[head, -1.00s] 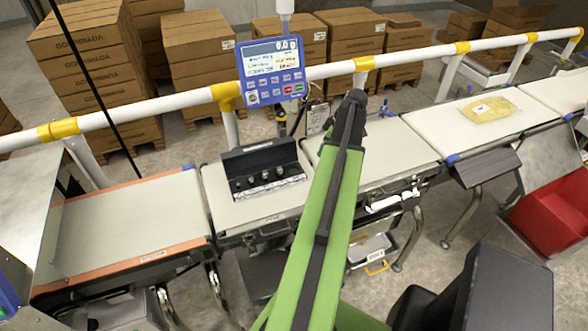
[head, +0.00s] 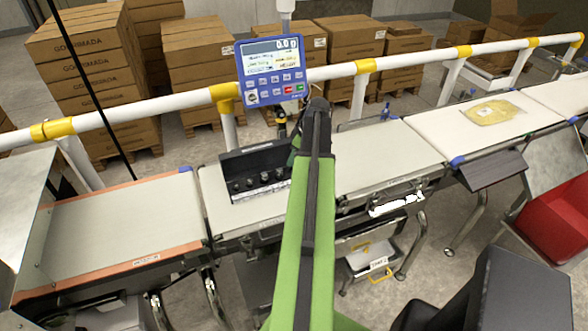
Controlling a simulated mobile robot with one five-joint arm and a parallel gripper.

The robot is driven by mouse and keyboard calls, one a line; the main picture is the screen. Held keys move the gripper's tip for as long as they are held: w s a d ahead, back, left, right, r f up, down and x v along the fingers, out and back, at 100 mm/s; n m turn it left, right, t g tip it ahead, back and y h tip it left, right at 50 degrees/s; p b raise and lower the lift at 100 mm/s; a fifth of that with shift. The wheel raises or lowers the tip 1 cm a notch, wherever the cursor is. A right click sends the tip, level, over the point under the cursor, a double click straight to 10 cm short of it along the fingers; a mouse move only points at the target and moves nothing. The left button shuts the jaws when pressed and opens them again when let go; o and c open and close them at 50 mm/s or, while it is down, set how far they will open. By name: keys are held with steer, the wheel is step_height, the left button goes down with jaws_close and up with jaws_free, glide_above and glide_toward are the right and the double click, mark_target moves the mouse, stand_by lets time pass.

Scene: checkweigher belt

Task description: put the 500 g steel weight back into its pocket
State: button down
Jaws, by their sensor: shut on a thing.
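An open black case (head: 235,165) stands on the weighing belt (head: 222,212), its lid raised at the back. Several dark, knobbed weights (head: 251,183) stand in a row in its front part. I cannot read their sizes or pick out the 500 g weight. My green arm reaches up from the bottom of the head view, and its far end is beside the case's right end. The arm hides that end of the case and any pocket there. My gripper is hidden behind the arm, and so is anything in it.
A blue indicator (head: 271,70) stands on a post behind the case. A white guard rail (head: 410,60) with yellow joints runs along the back. A yellow pack (head: 491,112) lies on the right belt. A red bin (head: 560,215) is at the far right. The left belt (head: 120,220) is clear.

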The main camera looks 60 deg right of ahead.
step_height(320, 180, down, 4)
steer(key=b, duration=0.4)
steer(key=shift+f, duration=0.15)
steer(key=shift+r, duration=0.2)
steer(key=shift+f, duration=0.1)
steer(key=c, duration=1.4)
jaws_free()
steer(key=shift+f, duration=0.15)
steer(key=shift+c, duration=0.2)
steer(key=o, duration=0.4)
steer(key=shift+o, duration=0.2)
steer(key=shift+r, duration=0.2)
